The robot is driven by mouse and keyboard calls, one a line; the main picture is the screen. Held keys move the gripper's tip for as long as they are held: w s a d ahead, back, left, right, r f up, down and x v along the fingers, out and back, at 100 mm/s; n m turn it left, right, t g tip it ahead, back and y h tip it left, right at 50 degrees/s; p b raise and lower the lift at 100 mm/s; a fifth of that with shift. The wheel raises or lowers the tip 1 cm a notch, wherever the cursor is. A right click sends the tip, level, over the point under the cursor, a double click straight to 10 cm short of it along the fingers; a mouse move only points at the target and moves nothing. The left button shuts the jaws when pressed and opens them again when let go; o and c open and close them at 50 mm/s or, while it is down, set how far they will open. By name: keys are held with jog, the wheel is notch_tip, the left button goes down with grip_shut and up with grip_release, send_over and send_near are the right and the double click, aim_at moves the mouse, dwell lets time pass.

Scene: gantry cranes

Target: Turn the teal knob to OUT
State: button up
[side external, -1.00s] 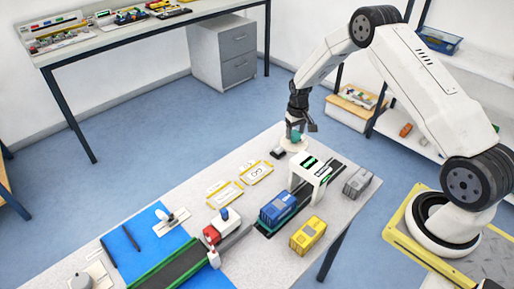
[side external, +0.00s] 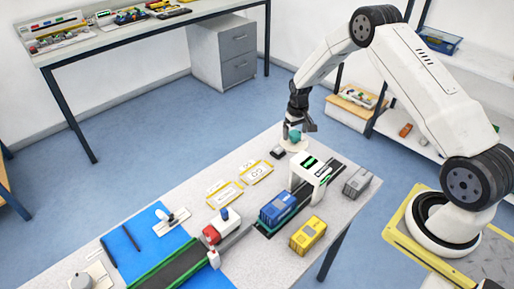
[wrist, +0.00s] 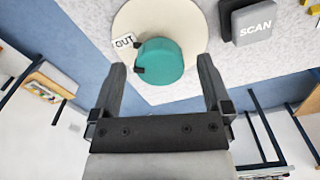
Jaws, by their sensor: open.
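The teal knob (wrist: 165,60) sits on a round cream base (wrist: 188,24) at the table's far corner. It also shows in the side view (side external: 295,135), partly covered by my gripper. A white OUT label (wrist: 124,41) lies beside the knob's upper left in the wrist view. A dark mark (wrist: 138,70) shows on the knob's left edge, a little below the label. My gripper (wrist: 161,66) is open, with one finger on each side of the knob and gaps between fingers and knob.
A grey SCAN button (wrist: 254,24) stands close to the knob base. A white gantry (side external: 309,169) with blue (side external: 278,207), yellow (side external: 307,235) and grey (side external: 357,182) containers stands nearer. Yellow-edged cards (side external: 225,195) lie on the table.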

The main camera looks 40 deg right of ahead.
aim_at(295, 133)
jog(key=shift+r, duration=3.85)
jog(key=shift+a+r, duration=0.1)
jog(key=shift+s+a+r, duration=0.1)
jog(key=shift+a+r, duration=0.05)
jog(key=shift+a, duration=0.05)
jog(key=s+a+r+n+t, duration=0.1)
jog(key=s+a+r, duration=0.3)
jog(key=s+a, duration=0.4)
jog(key=s+a+r+n+t, duration=0.1)
jog(key=s+a+r+n, duration=0.1)
jog(key=s+a+r, duration=0.3)
jog(key=s+a, duration=0.4)
jog(key=s, duration=0.3)
jog(key=shift+s+a+r+t, duration=0.2)
jog(key=shift+s+r+t, duration=0.1)
jog(key=shift+s, duration=0.05)
